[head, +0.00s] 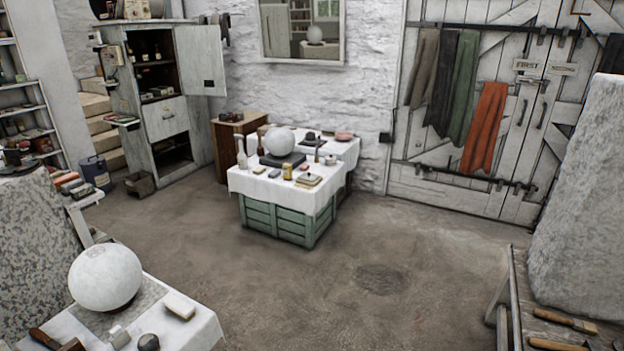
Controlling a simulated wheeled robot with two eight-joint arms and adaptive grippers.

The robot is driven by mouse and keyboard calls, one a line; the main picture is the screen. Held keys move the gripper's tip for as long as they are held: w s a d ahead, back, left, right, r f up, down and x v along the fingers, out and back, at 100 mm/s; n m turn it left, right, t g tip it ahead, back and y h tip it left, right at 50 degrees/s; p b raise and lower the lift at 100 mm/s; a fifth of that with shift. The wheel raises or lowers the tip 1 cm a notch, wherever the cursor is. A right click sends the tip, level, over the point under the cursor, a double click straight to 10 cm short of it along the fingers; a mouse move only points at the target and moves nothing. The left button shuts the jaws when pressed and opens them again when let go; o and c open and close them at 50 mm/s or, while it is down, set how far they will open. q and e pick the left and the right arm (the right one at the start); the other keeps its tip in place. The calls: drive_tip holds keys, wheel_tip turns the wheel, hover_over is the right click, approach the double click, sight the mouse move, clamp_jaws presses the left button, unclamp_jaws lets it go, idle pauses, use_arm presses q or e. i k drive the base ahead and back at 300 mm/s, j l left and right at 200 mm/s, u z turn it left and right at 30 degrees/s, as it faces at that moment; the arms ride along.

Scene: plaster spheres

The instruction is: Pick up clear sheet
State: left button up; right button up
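I cannot make out a clear sheet anywhere in the head view. A low table (240,184) with a white cloth over green crates stands mid-room, carrying a white sphere (280,141) on a dark block and several small items. A small flat stack (309,180) lies near its front right corner; its material is too small to tell. A second cloth-covered table (190,338) at the lower left holds a larger white sphere (105,277) and a white block (179,305). Neither of my grippers is in view.
An open cabinet (150,90) stands at the back left. A wooden bench (518,290) with brushes and a large stone block (590,200) fill the right edge. Cloths hang on the white doors (440,190). The concrete floor (330,285) between the tables and bench is clear.

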sight(308, 176)
drive_tip(key=i+z, duration=0.2)
drive_tip(key=i, duration=0.5)
drive_tip(key=i+z, duration=0.2)
drive_tip(key=i, duration=0.5)
drive_tip(key=i+j+z, duration=0.15)
drive_tip(key=i, duration=0.55)
drive_tip(key=i+j+u, duration=0.1)
drive_tip(key=i+u, duration=0.4)
drive_tip(key=i, duration=0.6)
drive_tip(key=i+j+z, duration=0.45)
drive_tip(key=j, duration=0.2)
drive_tip(key=i+j+z, duration=0.25)
drive_tip(key=j+z, duration=0.4)
drive_tip(key=j, duration=0.15)
drive_tip(key=j+z, duration=0.4)
drive_tip(key=j, duration=0.15)
drive_tip(key=k+j+z, duration=0.1)
drive_tip(key=j+z, duration=0.35)
drive_tip(key=j, duration=0.05)
